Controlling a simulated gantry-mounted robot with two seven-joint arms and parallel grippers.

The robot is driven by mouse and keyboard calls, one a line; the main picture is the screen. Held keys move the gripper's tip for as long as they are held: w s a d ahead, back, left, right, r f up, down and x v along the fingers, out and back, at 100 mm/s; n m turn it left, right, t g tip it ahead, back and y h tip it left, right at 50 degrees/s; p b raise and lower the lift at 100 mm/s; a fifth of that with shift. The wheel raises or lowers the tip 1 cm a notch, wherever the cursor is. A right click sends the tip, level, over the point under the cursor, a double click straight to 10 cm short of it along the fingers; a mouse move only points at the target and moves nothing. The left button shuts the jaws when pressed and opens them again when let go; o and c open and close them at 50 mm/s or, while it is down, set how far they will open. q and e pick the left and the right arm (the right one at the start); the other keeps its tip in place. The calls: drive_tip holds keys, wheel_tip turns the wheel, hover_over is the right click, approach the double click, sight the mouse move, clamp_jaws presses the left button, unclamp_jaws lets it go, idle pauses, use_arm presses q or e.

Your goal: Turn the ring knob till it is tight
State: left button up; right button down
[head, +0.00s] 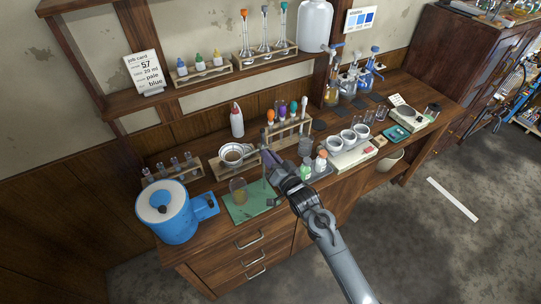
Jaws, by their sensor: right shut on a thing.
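My right gripper (268,158) reaches in from the lower right over the bench. It is shut at the upright stand rod above the green mat (239,214), where the ring knob is. The fingers cover the knob, so its face and how far it is turned cannot be seen. A beaker with amber liquid (238,190) stands on the mat. My left gripper is not in view.
A blue round vessel (170,213) stands at the left end of the bench. A rack with coloured-top droppers (291,131) is behind the gripper. Small bottles (306,168) stand close right of my arm. White cups (347,136) are farther right.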

drive_tip(key=shift+m+p, duration=0.95)
drive_tip(key=shift+m, duration=2.05)
drive_tip(key=c, duration=1)
unclamp_jaws()
